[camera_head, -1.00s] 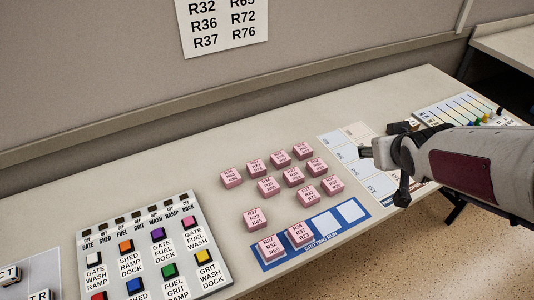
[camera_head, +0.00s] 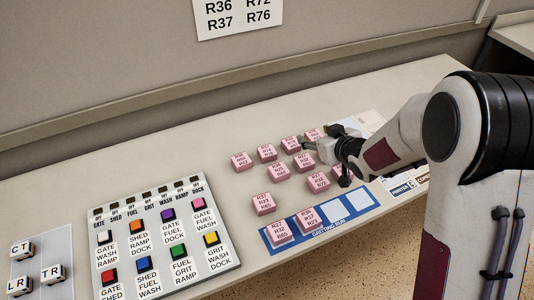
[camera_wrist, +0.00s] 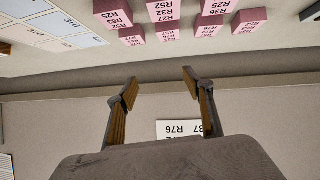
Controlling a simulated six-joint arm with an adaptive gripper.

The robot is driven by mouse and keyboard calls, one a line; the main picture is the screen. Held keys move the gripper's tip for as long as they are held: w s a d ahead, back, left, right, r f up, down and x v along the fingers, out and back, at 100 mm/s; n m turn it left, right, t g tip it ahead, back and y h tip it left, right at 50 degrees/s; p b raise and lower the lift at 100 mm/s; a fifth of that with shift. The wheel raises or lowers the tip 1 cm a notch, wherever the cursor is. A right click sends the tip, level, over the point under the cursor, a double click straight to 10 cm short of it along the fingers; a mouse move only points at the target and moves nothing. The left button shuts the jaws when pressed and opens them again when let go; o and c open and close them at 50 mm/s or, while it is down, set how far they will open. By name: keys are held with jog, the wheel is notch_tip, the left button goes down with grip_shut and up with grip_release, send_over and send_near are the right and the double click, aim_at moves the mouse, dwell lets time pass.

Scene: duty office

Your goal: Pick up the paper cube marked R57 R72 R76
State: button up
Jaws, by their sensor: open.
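Several pink paper cubes with three-line marks stand in loose rows on the table, including a back-left cube (camera_head: 241,161), a middle cube (camera_head: 279,172) and a front cube (camera_head: 263,204). I cannot make out which one is marked R57 R72 R76; most marks are too small to read. My gripper (camera_head: 322,152) is over the right side of the group and hides part of some cubes. In the wrist view my gripper (camera_wrist: 160,79) is open and empty, its fingers apart. Pink cubes, such as one reading R25 R53 R52 (camera_wrist: 113,13), show upside down beyond the fingertips.
A blue GRITTING RUN strip (camera_head: 268,247) holds two pink cubes on its left squares; its right squares are bare. A button panel (camera_head: 216,262) stands left. White cards (camera_head: 365,120) lie behind my arm. A wall sign (camera_head: 238,14) lists codes. Back-left table is clear.

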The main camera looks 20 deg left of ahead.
aim_at(268, 151)
jog(key=s+a+f+y, duration=0.1)
jog(key=a+f, duration=0.2)
jog(key=s+a+f+n+g+y, duration=0.1)
jog(key=a+f, duration=0.2)
jog(key=s+a+f+n+g+y, duration=0.1)
jog(key=a+f, duration=0.2)
jog(key=shift+s+a, duration=0.1)
jog(key=shift+a, duration=0.2)
jog(key=shift+x, duration=1.3)
jog(key=shift+x, duration=2.6)
jog(key=shift+f, duration=0.1)
jog(key=c, duration=1.1)
